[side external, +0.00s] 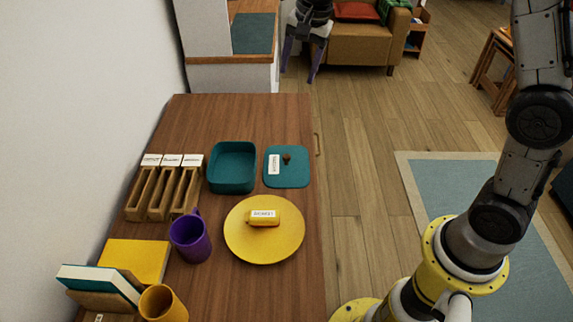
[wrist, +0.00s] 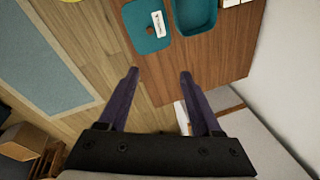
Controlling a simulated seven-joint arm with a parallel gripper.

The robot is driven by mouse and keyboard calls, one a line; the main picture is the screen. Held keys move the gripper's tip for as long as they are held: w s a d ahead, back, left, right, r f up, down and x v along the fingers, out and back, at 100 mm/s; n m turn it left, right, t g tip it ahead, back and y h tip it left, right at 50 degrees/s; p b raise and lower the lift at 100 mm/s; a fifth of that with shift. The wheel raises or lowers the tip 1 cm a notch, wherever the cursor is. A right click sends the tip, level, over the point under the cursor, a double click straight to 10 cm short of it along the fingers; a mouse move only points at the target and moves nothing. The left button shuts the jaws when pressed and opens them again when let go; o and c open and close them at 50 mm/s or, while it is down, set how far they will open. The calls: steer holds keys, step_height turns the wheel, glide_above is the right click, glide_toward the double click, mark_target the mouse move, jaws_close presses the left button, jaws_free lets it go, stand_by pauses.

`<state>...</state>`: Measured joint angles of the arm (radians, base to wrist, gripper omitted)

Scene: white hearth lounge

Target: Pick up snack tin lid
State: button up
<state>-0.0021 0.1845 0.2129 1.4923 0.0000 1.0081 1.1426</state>
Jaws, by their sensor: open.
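The snack tin lid (side external: 298,176) is a flat teal square with a small brown knob and a white label. It lies on the wooden cabinet top, right of the open teal tin (side external: 233,182). In the wrist view the lid (wrist: 133,35) is at the top, beyond the fingertips, with the tin (wrist: 190,30) beside it. My gripper (side external: 299,76) is open and empty, with purple fingers pointing down past the cabinet's far end, well apart from the lid. It also shows in the wrist view (wrist: 159,74).
A yellow plate (side external: 240,245) bearing a labelled yellow item lies nearer than the lid. A purple mug (side external: 190,240), wooden slotted trays (side external: 160,195), books (side external: 98,283) and an orange mug (side external: 163,304) stand left. A white ledge (side external: 230,75) rises behind the cabinet.

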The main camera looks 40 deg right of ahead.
steer(key=w+f+g, duration=0.2)
steer(key=w+f, duration=0.3)
steer(key=f, duration=0.6)
glide_above(286, 156)
steer(key=shift+g, duration=0.4)
step_height(286, 156, down, 11)
steer(key=shift+f, duration=3.4)
jaws_close()
